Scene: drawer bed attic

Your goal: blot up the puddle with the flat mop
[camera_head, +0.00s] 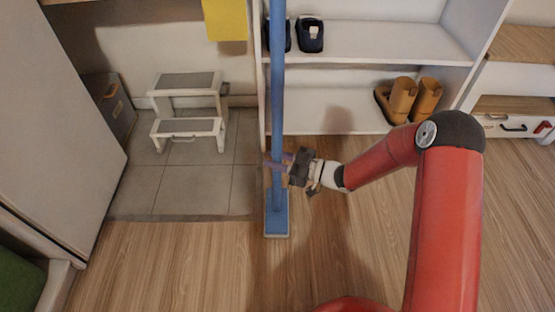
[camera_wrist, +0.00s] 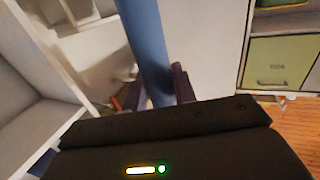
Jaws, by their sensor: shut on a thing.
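The flat mop (camera_head: 277,80) has a long blue pole that stands near upright in the head view. Its flat blue head (camera_head: 277,224) is low over the wood floor, by the edge of the grey tiles; I cannot tell if it touches. My gripper (camera_head: 277,165) is shut on the lower part of the pole, coming from the right. In the wrist view the blue pole (camera_wrist: 147,40) runs between the two dark fingers of my gripper (camera_wrist: 160,88). I cannot make out a puddle in either view.
A white step stool (camera_head: 190,110) stands on the tiled floor (camera_head: 190,185) at left. A white shelf (camera_head: 345,42) behind the pole holds dark shoes (camera_head: 310,35) and tan boots (camera_head: 405,98). A tall white panel (camera_head: 60,110) stands far left. The wood floor (camera_head: 170,270) in front is clear.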

